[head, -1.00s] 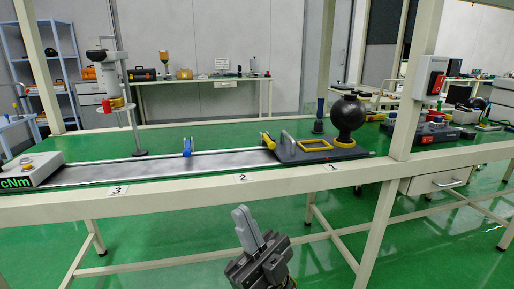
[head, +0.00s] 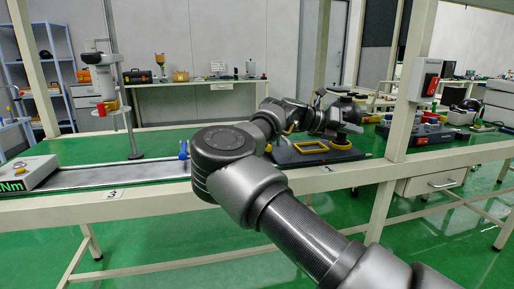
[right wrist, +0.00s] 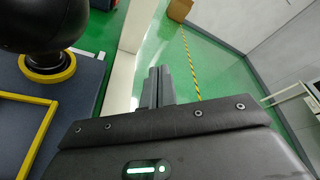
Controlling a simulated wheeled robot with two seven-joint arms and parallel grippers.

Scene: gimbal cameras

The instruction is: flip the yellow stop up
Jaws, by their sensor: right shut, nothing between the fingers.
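The yellow stop is hidden behind my right arm in the head view, and I cannot make it out in the right wrist view. A blue stop (head: 183,150) shows on the grey track (head: 100,175), left of my arm's elbow. My right arm reaches across the bench, with its hand near the black ball (right wrist: 45,22) and the dark base plate (head: 285,156). In the right wrist view my right gripper (right wrist: 158,72) is shut and empty, its fingers apart from the ball and beyond the plate's edge. My left gripper is not in view.
A yellow frame (head: 302,146) lies flat on the dark plate. A cream post (head: 408,90) with a red switch box (head: 430,80) stands to the right. A torque readout box (head: 25,172) sits at the track's left end.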

